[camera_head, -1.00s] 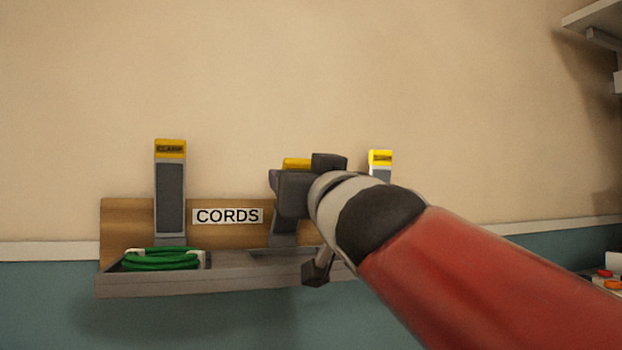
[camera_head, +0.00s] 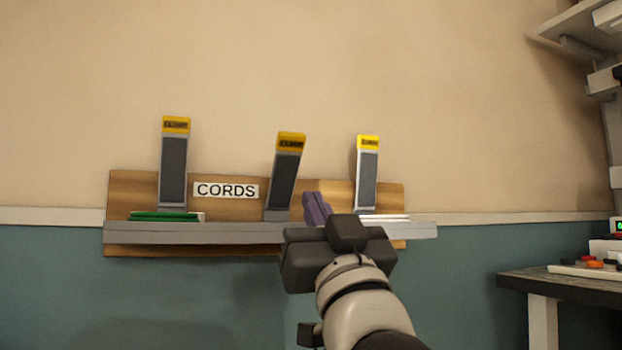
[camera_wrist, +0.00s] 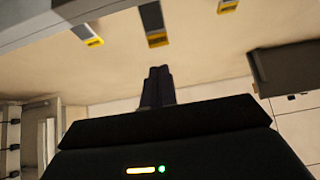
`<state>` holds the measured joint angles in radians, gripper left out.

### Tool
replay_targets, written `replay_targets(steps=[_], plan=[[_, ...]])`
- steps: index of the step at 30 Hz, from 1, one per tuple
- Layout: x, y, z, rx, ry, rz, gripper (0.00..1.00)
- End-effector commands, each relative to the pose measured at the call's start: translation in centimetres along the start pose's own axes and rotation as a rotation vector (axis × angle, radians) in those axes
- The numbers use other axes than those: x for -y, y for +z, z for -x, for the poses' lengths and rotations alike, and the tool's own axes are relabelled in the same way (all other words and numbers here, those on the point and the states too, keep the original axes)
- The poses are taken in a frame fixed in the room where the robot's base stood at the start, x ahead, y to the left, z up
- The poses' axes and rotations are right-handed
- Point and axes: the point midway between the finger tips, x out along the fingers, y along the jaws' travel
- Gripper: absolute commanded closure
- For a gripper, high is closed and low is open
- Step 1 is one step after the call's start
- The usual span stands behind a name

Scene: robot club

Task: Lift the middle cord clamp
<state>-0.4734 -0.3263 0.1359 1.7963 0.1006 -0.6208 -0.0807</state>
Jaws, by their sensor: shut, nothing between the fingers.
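Three grey clamps with yellow tops stand along a wall rack. The middle cord clamp (camera_head: 285,178) stands up from the rack, its top leaning slightly right, its yellow label darker than the others'. The left clamp (camera_head: 173,170) and right clamp (camera_head: 367,178) look more upright. My gripper (camera_head: 317,207) is shut and empty, its purple fingers in front of the rack, below and right of the middle clamp and apart from it. In the wrist view the shut fingers (camera_wrist: 158,86) point towards a clamp (camera_wrist: 153,22) that looks like the middle one, with a gap between.
The grey ledge (camera_head: 200,235) juts from a wooden board with a CORDS label (camera_head: 226,190). A green cord coil (camera_head: 165,216) lies at its left, white cord (camera_head: 385,217) at its right. A dark bench (camera_head: 560,287) stands far right. The wall above is clear.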

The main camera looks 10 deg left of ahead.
Motion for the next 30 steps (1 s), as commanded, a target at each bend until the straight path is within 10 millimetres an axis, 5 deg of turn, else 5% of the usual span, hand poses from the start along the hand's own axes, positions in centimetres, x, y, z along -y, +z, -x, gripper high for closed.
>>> replay_targets(steps=[5, 21, 30], plan=[[-0.3, -0.2, -1.5, -0.011, 0.012, 0.004, 1.00], [-0.3, -0.3, -12.1, -0.008, 0.009, 0.002, 1.00], [-0.3, -0.3, -13.8, -0.010, 0.010, 0.002, 1.00]])
